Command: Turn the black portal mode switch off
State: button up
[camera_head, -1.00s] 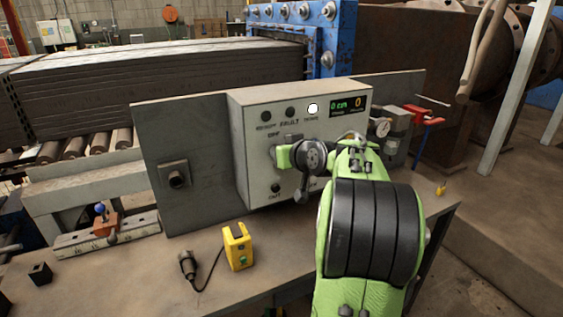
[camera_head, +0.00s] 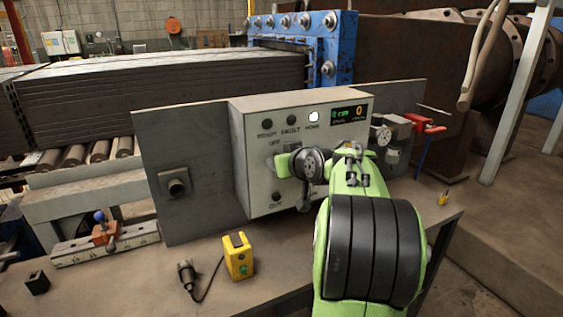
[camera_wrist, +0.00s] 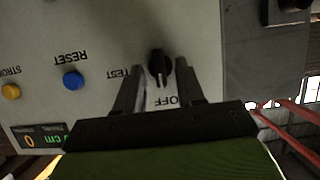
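The black switch (camera_wrist: 160,67) is a small knob on the pale control box's face in the wrist view. Its narrow pointer end faces down in that picture, towards the printed word OFF; TEST is printed to its left. My gripper (camera_wrist: 158,75) has its two dark fingers apart, one on each side of the knob near their tips. I cannot tell whether they touch it. In the head view, the control box (camera_head: 258,190) stands on the bench with my gripper (camera_head: 283,163) against its front, and my arm hides the knob.
A blue button (camera_wrist: 73,81) and a yellow button (camera_wrist: 11,91) sit on the box. A white lamp (camera_head: 314,116) is lit beside the display (camera_head: 349,115). A red clamp (camera_head: 425,124) is at the right.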

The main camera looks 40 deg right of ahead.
jog(key=p+v, duration=0.1)
jog(key=v, duration=1.4)
jog(key=shift+s+r+p, duration=0.2)
jog(key=shift+s+p, duration=0.1)
jog(key=shift+p, duration=0.05)
jog(key=shift+a, duration=0.15)
